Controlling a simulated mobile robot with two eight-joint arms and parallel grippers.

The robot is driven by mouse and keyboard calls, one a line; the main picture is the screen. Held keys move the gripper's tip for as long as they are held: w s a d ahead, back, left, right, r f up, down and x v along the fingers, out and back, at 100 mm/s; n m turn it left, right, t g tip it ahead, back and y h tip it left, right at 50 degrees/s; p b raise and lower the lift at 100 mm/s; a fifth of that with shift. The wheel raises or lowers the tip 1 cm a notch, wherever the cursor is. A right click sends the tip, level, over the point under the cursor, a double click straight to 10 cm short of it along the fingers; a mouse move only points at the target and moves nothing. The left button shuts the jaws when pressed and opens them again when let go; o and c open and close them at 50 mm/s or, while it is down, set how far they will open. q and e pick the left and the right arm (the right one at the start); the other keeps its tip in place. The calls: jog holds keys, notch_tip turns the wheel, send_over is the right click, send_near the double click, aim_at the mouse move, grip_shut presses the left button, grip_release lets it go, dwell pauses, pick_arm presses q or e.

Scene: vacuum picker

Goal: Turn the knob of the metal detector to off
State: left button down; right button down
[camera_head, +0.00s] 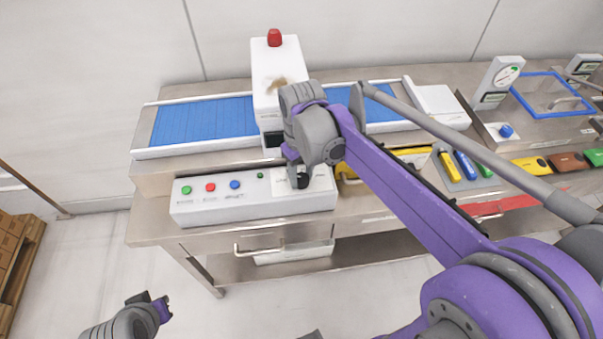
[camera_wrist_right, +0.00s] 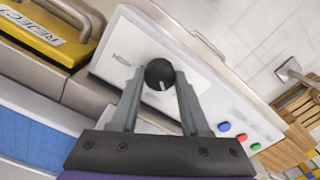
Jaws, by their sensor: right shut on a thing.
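The metal detector is a white housing (camera_head: 268,105) with a red lamp on top, standing over a blue conveyor belt. Its white control panel (camera_head: 215,207) lies in front, with green, red and blue buttons. The black round knob (camera_wrist_right: 159,74) with a pale pointer line is at the panel's other end. My right gripper (camera_wrist_right: 160,78) has its two fingers on either side of the knob, shut on it. In the head view my right arm hides most of the knob. My left gripper (camera_head: 163,308) is low at the lower left, away from the table; its jaws are too small to judge.
A yellow REJECT bin (camera_wrist_right: 50,30) stands beside the panel. Blue conveyor belt (camera_head: 205,121) runs behind it. Coloured tools (camera_head: 465,165) and a scale (camera_head: 497,80) are to the right. A drawer handle (camera_head: 258,248) juts from the table front.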

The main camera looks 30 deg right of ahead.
aim_at(302, 178)
jog(key=shift+n, duration=1.3)
jog(key=shift+c, duration=1.9)
grip_release()
jog(key=shift+r, duration=0.1)
notch_tip(302, 178, up, 11)
jog(key=shift+f, duration=0.2)
